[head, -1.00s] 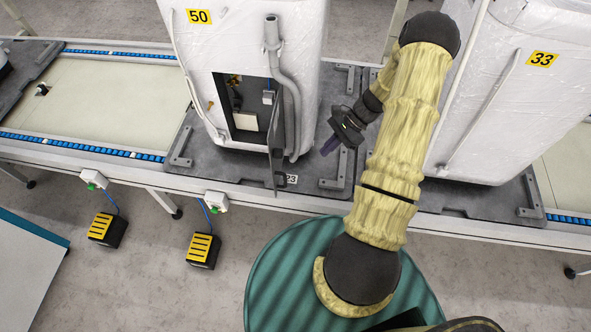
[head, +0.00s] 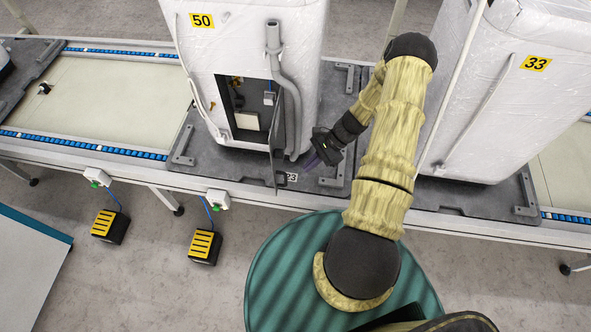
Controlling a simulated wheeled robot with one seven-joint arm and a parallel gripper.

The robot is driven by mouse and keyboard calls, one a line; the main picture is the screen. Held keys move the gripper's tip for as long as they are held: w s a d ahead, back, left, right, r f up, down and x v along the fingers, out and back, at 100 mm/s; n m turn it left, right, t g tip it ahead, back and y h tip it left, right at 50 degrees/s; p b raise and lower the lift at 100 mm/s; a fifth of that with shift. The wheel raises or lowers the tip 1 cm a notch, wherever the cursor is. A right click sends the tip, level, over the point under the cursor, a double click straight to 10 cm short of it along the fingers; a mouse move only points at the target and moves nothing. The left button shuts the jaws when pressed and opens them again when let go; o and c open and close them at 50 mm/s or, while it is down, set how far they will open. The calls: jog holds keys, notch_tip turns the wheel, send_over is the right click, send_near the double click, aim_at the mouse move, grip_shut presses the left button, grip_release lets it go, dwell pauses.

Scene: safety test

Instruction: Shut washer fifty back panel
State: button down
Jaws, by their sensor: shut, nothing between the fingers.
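Washer fifty (head: 197,60) stands upright on a dark pallet on the conveyor, with a yellow label "50". Its back panel (head: 277,135) is a narrow door hinged on the right of the opening. It stands swung out toward me, seen nearly edge-on. The opening (head: 247,108) shows inner parts and a pale block. My gripper (head: 309,163) is shut and empty, to the right of the panel and low, close to the pallet. A small gap appears between the fingertips and the panel; exact depth is hard to tell.
A grey hose (head: 288,85) runs down the washer right of the opening. Washer 33 (head: 494,110) stands to the right, behind my arm. Yellow-black pedals (head: 204,247) lie on the floor in front.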

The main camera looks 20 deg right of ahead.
jog(key=a+p, duration=0.1)
jog(key=a+f, duration=0.1)
jog(key=a, duration=0.1)
jog(key=a+p, duration=0.1)
jog(key=a, duration=0.1)
jog(key=shift+s+a+f+p, duration=0.15)
jog(key=shift+s+f+p, duration=0.1)
jog(key=shift+p, duration=0.1)
